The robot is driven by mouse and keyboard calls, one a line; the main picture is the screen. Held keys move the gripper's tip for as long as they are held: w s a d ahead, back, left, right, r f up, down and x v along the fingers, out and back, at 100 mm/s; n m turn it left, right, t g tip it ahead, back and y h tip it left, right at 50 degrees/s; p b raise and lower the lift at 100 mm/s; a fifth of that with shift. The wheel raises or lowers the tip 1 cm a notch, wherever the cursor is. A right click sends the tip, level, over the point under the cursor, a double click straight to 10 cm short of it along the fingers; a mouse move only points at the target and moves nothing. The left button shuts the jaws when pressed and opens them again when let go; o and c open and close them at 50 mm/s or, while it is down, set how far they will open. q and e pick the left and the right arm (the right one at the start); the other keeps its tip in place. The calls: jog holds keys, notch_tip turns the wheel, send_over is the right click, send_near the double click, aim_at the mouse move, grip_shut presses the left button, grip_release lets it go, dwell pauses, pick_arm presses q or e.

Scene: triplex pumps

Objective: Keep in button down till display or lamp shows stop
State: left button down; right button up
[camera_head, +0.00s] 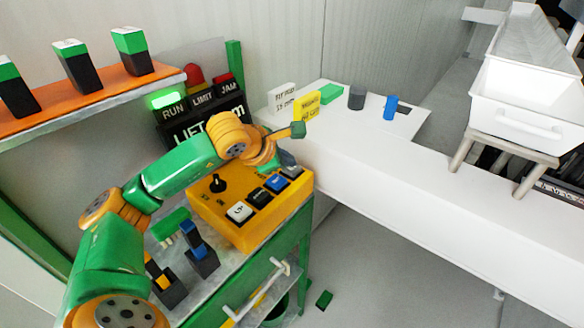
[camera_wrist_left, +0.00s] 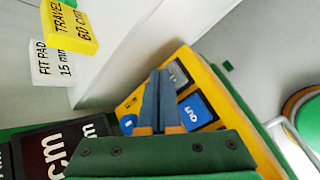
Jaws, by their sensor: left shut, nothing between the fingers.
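The yellow control box (camera_head: 222,207) carries a row of buttons: a white one marked UP (camera_head: 239,212), a black one (camera_head: 259,198), a blue one (camera_head: 277,182) and a grey one at the far end. My left gripper (camera_head: 289,161) is shut and empty over the far end of this row. In the left wrist view its fingertips (camera_wrist_left: 160,73) overlap the box beside the grey button (camera_wrist_left: 179,76), with the blue button (camera_wrist_left: 195,111) nearby; contact cannot be told. The LIFT display (camera_head: 190,131) is partly hidden by my arm.
A white table (camera_head: 370,160) with sign blocks and a blue cylinder (camera_head: 390,107) stands at the right. An orange shelf (camera_head: 100,98) with several green-topped blocks is at the left. Switches with blue and yellow levers stand beside the control box.

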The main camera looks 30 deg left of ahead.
aim_at(288, 170)
pick_arm(q)
jog(key=shift+f+b, duration=0.4)
jog(key=shift+r, duration=0.15)
dwell(4.0)
jog(key=shift+r+p, duration=0.8)
jog(key=shift+r, duration=0.05)
jog(key=shift+r, duration=0.1)
notch_tip(288, 170, up, 5)
jog(key=p, duration=0.4)
